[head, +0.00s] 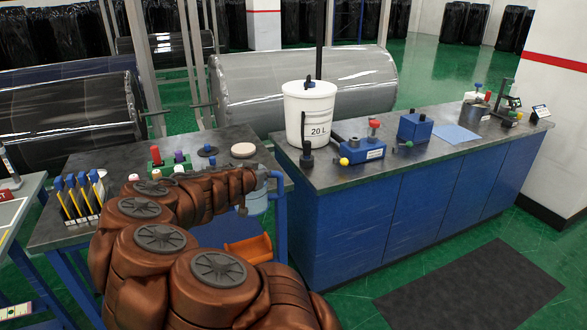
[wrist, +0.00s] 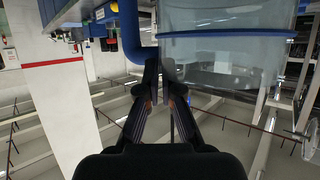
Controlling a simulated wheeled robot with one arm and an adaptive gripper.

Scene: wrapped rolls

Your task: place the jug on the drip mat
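The jug (head: 255,203) is a clear, bluish vessel at the end of my arm, held off the near right edge of the left table. In the wrist view the jug (wrist: 215,50) fills the upper right, with a blue band and a blue handle (wrist: 130,35). My gripper (wrist: 160,75) has its fingertips close together at the handle's curved end, and looks shut on it. The exact contact is hard to see. In the head view my brown arm partly hides the gripper (head: 262,178). A flat light blue sheet, seemingly the drip mat (head: 455,133), lies bare on the right counter.
On the right counter (head: 420,160), a white 20 L bucket (head: 309,115) and a blue device (head: 362,150) stand left of the mat. A blue box (head: 414,127) is just beside it; a metal pot (head: 474,110) stands behind right. Below is an orange bin (head: 248,250).

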